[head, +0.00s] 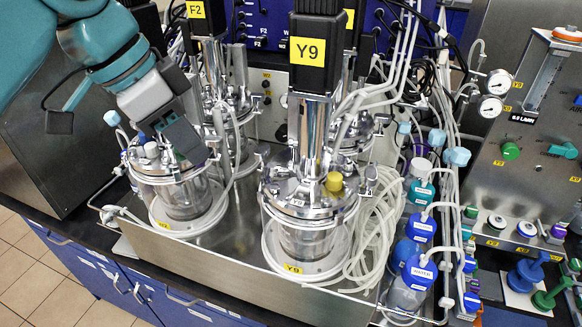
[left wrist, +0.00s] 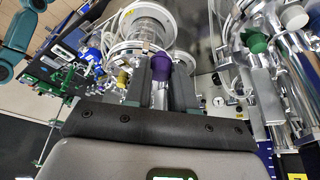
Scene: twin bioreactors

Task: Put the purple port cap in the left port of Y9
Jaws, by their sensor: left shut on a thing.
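The Y9 reactor (head: 310,225) stands front centre in the head view, with Y9 on its motor block and on a yellow tag at its base. A yellow cap (head: 334,181) sits on the right part of its metal lid. I cannot make out its left port clearly. My left gripper (head: 190,150) is over the front left vessel, to the left of Y9. In the left wrist view, the purple port cap (left wrist: 161,62) is between the two dark fingers, and the gripper is shut on it. In the head view the purple cap is hidden. My right gripper is not in view.
The front left vessel (head: 185,200) shares a steel tray (head: 210,262) with Y9. Looped clear tubes (head: 380,225) and blue-capped bottles (head: 420,226) stand right of Y9. Tall metal columns rise behind the lids. A gap lies between the two front vessels.

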